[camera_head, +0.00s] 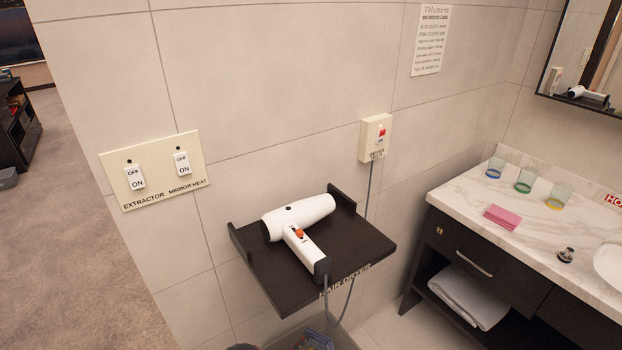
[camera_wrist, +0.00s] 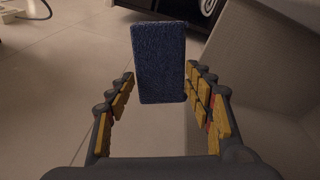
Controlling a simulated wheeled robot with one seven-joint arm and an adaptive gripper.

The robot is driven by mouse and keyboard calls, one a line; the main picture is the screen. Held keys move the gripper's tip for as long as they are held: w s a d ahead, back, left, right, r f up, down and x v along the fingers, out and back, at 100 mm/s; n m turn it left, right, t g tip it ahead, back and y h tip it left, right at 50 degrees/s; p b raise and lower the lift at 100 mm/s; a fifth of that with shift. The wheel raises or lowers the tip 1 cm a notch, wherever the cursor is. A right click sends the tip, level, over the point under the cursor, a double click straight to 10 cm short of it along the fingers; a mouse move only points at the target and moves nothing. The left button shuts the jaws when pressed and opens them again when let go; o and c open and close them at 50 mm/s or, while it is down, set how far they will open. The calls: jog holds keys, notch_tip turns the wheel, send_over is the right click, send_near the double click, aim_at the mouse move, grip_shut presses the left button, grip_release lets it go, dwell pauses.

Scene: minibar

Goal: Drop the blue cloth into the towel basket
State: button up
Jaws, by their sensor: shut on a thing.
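The blue cloth (camera_wrist: 158,62) is a dark blue, textured, upright rectangle in the wrist view. My gripper (camera_wrist: 160,78) is shut on it, with the yellow-padded fingers on either side of its lower part. The cloth is held above a pale tiled floor. I cannot make out the towel basket for certain. A grey container (camera_head: 340,340) with bluish and reddish contents is cut off at the bottom edge of the head view, below the hair dryer shelf. The cloth and my gripper do not show clearly in the head view.
A dark wall shelf (camera_head: 260,262) holds a white hair dryer (camera_head: 300,214), its cord hanging below. A marble counter (camera_head: 465,195) at right carries glasses and a pink cloth (camera_head: 502,217). A folded pale towel (camera_head: 468,296) lies below it. A pale slanted surface (camera_wrist: 280,75) rises right of my gripper.

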jog(key=o, duration=1.4)
jog(key=shift+o, duration=0.6)
jog(key=v, duration=1.2)
jog(key=shift+a, duration=0.1)
